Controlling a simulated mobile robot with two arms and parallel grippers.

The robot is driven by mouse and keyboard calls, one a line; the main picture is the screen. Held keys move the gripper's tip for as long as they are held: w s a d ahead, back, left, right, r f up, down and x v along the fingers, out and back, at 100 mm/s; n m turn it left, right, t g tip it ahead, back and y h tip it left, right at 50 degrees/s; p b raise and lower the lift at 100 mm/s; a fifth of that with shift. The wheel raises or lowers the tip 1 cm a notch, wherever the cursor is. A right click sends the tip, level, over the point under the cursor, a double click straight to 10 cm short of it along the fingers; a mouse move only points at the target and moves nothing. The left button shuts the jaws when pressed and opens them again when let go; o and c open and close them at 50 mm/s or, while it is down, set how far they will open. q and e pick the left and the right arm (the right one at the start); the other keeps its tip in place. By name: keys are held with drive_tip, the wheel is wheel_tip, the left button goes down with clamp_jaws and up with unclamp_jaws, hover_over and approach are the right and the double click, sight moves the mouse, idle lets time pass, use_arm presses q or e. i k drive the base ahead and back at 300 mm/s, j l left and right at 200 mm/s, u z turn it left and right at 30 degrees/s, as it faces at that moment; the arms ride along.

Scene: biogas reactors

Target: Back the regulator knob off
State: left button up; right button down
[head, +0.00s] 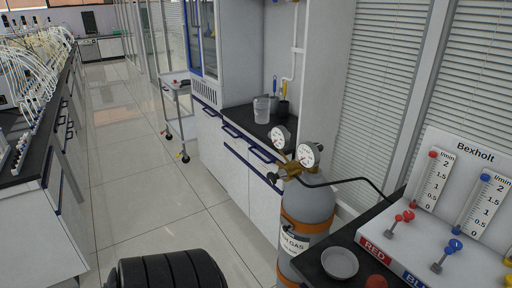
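A grey gas cylinder (313,200) with orange bands stands at the right of the head view, beside the dark bench. A brass regulator (291,169) sits on its top and carries two round dial gauges, one at the back left (280,138) and one at the front right (309,154). The small dark regulator knob (272,177) sticks out on the regulator's left side, and nothing touches it. The needle readings are too small to tell. A black hose (345,180) runs from the regulator to the right. Neither of my grippers is in view.
A flowmeter panel marked Bexholt (475,146) with red and blue valves stands on the right bench, near a white dish (340,262). A cabinet with blue handles (225,150) stands behind the cylinder. A wheeled trolley (176,110) stands farther back.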

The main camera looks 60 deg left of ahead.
sight(271, 178)
drive_tip(key=j+u, duration=0.1)
drive_tip(key=u, duration=1.6)
drive_tip(key=j, duration=0.75)
drive_tip(key=i+u, duration=0.05)
